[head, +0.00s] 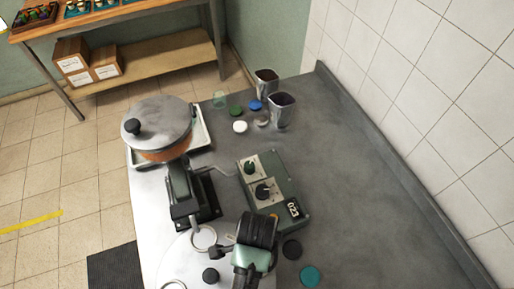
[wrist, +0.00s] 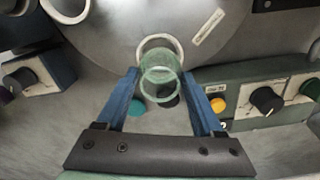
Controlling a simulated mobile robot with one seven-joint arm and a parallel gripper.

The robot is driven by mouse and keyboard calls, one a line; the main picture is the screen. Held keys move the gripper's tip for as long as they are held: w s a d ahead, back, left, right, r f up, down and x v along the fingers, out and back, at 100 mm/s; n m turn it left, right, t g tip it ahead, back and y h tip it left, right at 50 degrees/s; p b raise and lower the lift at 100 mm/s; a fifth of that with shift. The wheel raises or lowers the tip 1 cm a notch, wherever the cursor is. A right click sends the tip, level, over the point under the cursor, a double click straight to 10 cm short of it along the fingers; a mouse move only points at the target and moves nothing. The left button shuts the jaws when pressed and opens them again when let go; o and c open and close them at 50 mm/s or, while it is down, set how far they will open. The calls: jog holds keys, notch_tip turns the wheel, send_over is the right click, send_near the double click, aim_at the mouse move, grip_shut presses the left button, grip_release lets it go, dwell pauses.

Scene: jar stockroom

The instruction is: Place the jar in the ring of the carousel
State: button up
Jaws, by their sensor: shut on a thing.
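My gripper (wrist: 160,76) is shut on a clear green glass jar (wrist: 161,87), held between its two blue fingers. The carousel (wrist: 110,38) is a grey round plate with white rings. One white ring (wrist: 157,39) shows just beyond the jar, and the jar's rim overlaps it in the wrist view. I cannot tell the height of the jar above the plate. In the head view my gripper (head: 222,251) is over the right side of the carousel (head: 187,262), near a ring (head: 204,238). The held jar is not clear there.
A control box (head: 275,194) with knobs and a display stands right of the carousel. A dark clamp-like device (head: 192,197) stands behind it. A lidded pot (head: 158,127) is on a tray. Metal cups (head: 281,110) and loose lids lie at the back.

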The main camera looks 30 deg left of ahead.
jog(key=shift+f, duration=1.8)
jog(key=o, duration=1.4)
jog(key=shift+f, duration=0.1)
